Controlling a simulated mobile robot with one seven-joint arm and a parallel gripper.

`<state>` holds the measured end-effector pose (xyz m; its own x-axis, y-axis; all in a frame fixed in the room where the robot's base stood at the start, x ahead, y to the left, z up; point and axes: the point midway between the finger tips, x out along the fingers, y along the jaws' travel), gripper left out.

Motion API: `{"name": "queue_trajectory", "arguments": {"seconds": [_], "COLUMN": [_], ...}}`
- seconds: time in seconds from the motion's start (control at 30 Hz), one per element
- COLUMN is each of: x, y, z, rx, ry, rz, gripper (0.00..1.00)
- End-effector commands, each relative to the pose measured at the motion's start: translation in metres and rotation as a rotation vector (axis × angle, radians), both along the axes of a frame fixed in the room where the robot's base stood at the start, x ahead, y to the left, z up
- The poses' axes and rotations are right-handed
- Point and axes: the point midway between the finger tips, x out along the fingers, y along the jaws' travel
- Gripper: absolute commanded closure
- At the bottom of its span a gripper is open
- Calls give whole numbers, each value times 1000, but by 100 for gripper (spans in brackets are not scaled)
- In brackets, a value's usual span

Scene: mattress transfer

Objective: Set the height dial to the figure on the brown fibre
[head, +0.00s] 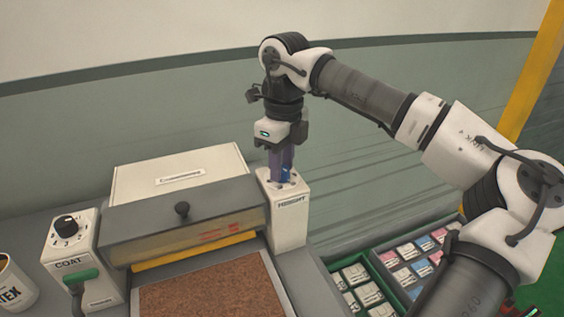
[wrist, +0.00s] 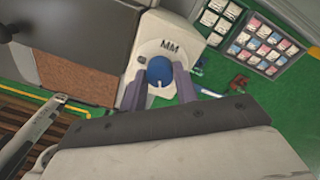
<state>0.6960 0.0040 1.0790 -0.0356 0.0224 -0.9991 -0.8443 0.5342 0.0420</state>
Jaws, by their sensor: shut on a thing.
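The blue height dial (head: 287,174) sits on top of the white post marked HEIGHT (head: 290,215). My gripper (head: 281,176) points straight down from above, its two purple fingers shut on the dial. In the wrist view the round dial (wrist: 160,71) lies between the fingertips (wrist: 160,83), with a short white mark on its near side and the letters MM beyond it. The dial's scale figures are too small or hidden to read. The brown fibre sheet (head: 215,288) lies flat in front of the grey roller housing; I can make out no figure on it.
A white box marked COAT (head: 70,250) with a black dial and green lever stands at left, beside a mug (head: 14,285). Trays of labelled blocks (head: 405,265) lie right of the post.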

Motion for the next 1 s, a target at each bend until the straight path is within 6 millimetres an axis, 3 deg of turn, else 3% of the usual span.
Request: {"name": "queue_trajectory", "arguments": {"seconds": [0.3,0.77,0.8,0.93,1.0], "x": [0,0,0,0,0], "y": [0,0,0,0,0], "z": [0,0,0,0,0], "rx": [1,1,1,1,0], "ry": [0,1,1,1,0], "rz": [95,107,107,107,107], "gripper": [93,93,68,51,49]}}
